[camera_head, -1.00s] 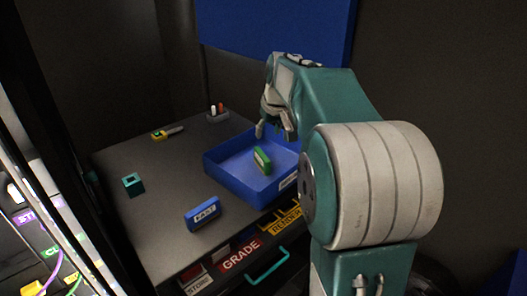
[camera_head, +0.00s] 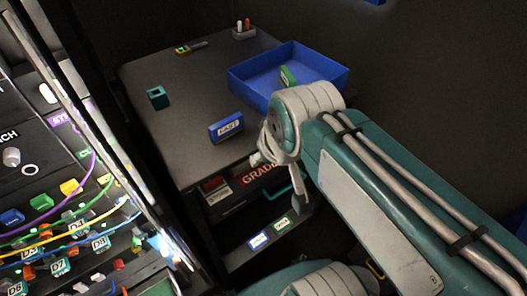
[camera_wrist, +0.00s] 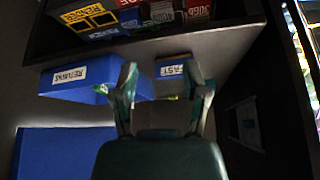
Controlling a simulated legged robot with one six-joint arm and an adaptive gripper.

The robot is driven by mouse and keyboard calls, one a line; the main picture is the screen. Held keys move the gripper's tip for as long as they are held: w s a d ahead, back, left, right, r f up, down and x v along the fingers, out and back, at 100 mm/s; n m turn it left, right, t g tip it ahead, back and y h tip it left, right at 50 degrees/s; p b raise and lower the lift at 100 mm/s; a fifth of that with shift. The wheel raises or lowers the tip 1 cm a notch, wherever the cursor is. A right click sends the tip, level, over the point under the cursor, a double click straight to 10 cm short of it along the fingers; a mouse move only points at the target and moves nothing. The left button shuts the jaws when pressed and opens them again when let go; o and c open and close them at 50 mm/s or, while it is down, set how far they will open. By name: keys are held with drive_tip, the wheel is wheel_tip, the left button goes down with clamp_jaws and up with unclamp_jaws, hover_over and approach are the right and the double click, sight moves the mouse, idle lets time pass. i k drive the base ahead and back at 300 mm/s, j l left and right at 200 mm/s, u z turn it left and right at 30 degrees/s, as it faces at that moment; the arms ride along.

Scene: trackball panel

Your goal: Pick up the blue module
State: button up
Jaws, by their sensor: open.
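A blue module (camera_head: 226,128) with a white label, which seems to read FAST, stands near the front edge of the dark table (camera_head: 190,97). In the wrist view, the labelled blue module (camera_wrist: 172,69) shows beyond and between my fingertips, partly covered by one finger. My gripper (camera_head: 280,178) is in front of the table edge, right of and nearer than the module, apart from it. In the wrist view my gripper (camera_wrist: 164,82) is open, with nothing held between its fingers.
A blue tray (camera_head: 262,88) holding a green module (camera_head: 287,76) stands behind my arm. A teal cube (camera_head: 156,97) and a small yellow-green tool (camera_head: 184,49) lie farther back. Smaller blue (camera_head: 258,241) and green (camera_head: 282,224) labelled pieces are below the tabletop. A wired panel (camera_head: 60,190) stands left.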

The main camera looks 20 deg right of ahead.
sight(222, 130)
drive_tip(key=k+u, duration=0.2)
drive_tip(key=u, duration=0.25)
drive_tip(key=k+j+u, duration=0.2)
drive_tip(key=u, duration=0.3)
drive_tip(key=k+j+u, duration=0.2)
drive_tip(key=u, duration=0.25)
drive_tip(key=k+j+u, duration=0.1)
drive_tip(key=j+u, duration=0.15)
drive_tip(key=u, duration=0.25)
drive_tip(key=z, duration=0.4)
drive_tip(key=i+l+z, duration=0.1)
drive_tip(key=z, duration=0.7)
drive_tip(key=i+z, duration=0.15)
drive_tip(key=z, duration=0.65)
drive_tip(key=j+z, duration=0.1)
drive_tip(key=i+j, duration=0.05)
drive_tip(key=j, duration=0.05)
